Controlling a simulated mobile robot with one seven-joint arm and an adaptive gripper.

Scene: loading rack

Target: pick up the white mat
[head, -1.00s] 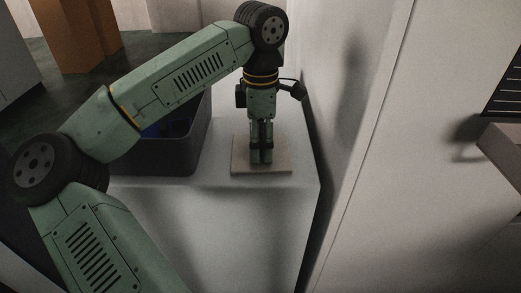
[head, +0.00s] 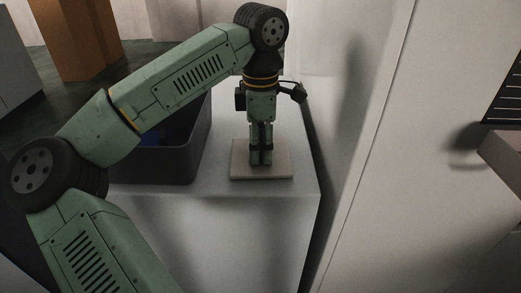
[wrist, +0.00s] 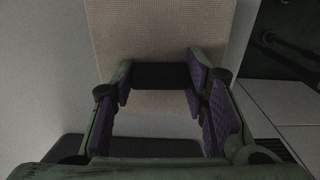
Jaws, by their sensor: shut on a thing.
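The white mat (head: 240,166) is a flat, pale beige-white square near the right end of the white counter. Its front edge shows in the head view, and I cannot tell for sure whether it touches the counter. The exact grip contact is hidden.
A dark grey bin (head: 178,165) with something blue inside stands on the white counter (head: 215,215), left of the mat. A pale wall (head: 350,140) rises close on the right. The counter's front edge is near the mat.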

